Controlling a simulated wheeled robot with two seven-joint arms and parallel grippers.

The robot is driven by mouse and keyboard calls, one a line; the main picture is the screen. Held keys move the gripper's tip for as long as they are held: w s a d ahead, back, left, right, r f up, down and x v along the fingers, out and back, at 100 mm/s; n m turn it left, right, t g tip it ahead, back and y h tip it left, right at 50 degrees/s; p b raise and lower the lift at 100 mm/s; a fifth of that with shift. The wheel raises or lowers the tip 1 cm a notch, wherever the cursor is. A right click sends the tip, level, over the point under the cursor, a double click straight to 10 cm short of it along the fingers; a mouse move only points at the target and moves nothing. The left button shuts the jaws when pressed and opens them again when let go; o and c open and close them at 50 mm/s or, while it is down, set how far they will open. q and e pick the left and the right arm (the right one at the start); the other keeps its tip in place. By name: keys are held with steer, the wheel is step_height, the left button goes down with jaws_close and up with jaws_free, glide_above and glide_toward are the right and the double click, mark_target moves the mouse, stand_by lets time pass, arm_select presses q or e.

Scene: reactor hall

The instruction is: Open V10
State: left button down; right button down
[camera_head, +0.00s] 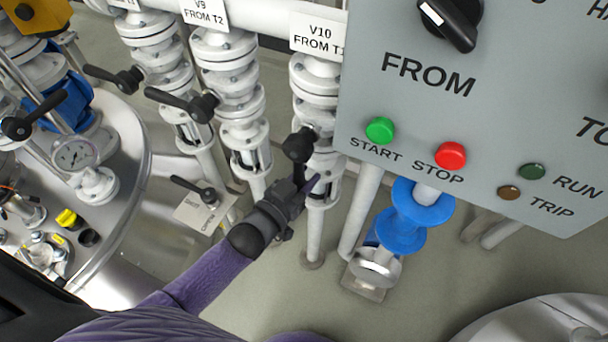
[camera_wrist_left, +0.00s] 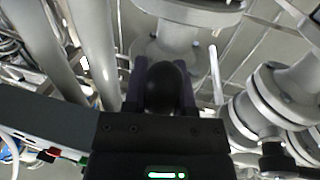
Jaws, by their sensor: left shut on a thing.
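The V10 valve is the white flanged column (camera_head: 316,85) under the label "V10 FROM T1" (camera_head: 318,38), just left of the grey panel. Its black handle (camera_head: 299,146) shows its round hub at the column's front, and the lever runs down toward my gripper. My left gripper (camera_head: 305,184) comes in from the lower left and is shut on the handle. In the left wrist view the rounded black handle end (camera_wrist_left: 165,88) sits between the two fingers. The gripper hides part of the lever in the head view. My right gripper is not in view.
V9's column and its black lever (camera_head: 182,101) stand left of V10, with another similar valve beyond. The grey control panel (camera_head: 470,100) with START and STOP buttons is close on the right. A blue fitting (camera_head: 413,222) stands below it. A steel tank (camera_head: 125,180) is at left.

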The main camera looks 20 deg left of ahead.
arm_select(q)
steer(key=shift+d+f, duration=0.1)
steer(key=shift+f, duration=0.05)
steer(key=shift+c, duration=2.1)
jaws_free()
steer(key=p+v, duration=0.3)
steer(key=v, duration=0.7)
